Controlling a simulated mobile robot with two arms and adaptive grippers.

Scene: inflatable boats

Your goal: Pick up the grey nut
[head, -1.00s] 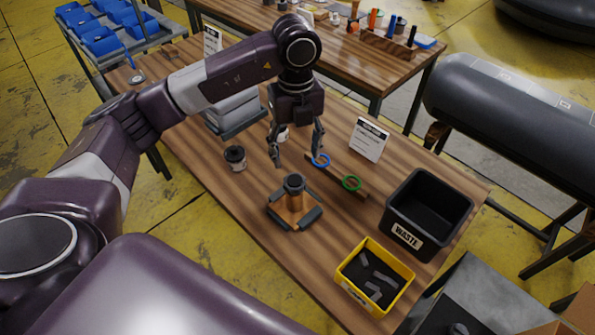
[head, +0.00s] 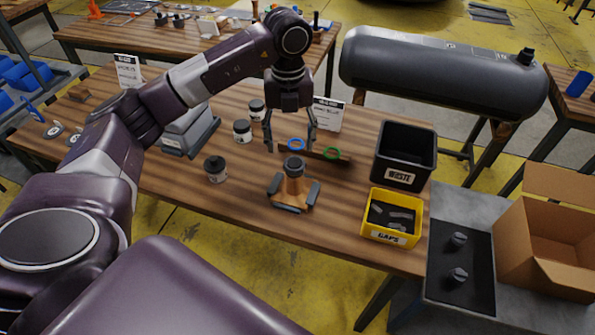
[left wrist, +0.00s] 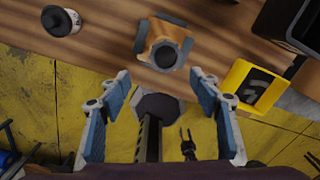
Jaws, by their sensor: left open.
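A dark grey round piece, which looks like the grey nut (head: 294,166), sits on top of a wooden stand (head: 291,188) with grey pads. It also shows in the left wrist view (left wrist: 166,57), above and between the fingers. My left gripper (head: 290,148) points down, open and empty, behind and above the stand in the head view. Its two fingers (left wrist: 158,112) are spread wide in the left wrist view, with nothing between them touching either one. My right gripper is not seen.
A blue ring (head: 296,144) and a green ring (head: 331,153) are on a wooden strip near the left gripper. Dark-lidded jars (head: 215,170) stand to the left. A yellow bin (head: 391,218) and black waste bin (head: 405,152) stand to the right. Bare tabletop lies in front.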

